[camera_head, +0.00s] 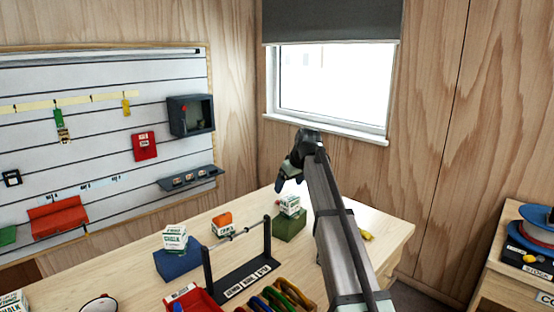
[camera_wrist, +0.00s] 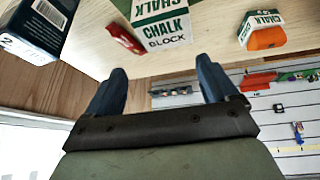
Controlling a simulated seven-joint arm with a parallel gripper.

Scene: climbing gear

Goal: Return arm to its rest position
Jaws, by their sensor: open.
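My gripper (camera_head: 283,183) is raised above the far right part of the wooden workbench (camera_head: 345,238), in front of the wall below the window. In the wrist view its two dark blue fingers (camera_wrist: 160,75) stand wide apart with nothing between them. My arm reaches up from the lower right in the head view and hides part of the bench. A white and green chalk block box (camera_wrist: 165,20) lies ahead of the fingertips, apart from them. In the head view, a chalk box (camera_head: 290,203) sits on a green block (camera_head: 290,225) just below my gripper.
A dark stand with a horizontal rail (camera_head: 237,235) rises mid-bench. A chalk box (camera_head: 175,238) sits on a blue block (camera_head: 178,263); an orange item (camera_head: 222,218) stands nearby. A slatted panel (camera_head: 100,110) lines the left wall. Spools (camera_head: 538,225) stand right. The air around my gripper looks clear.

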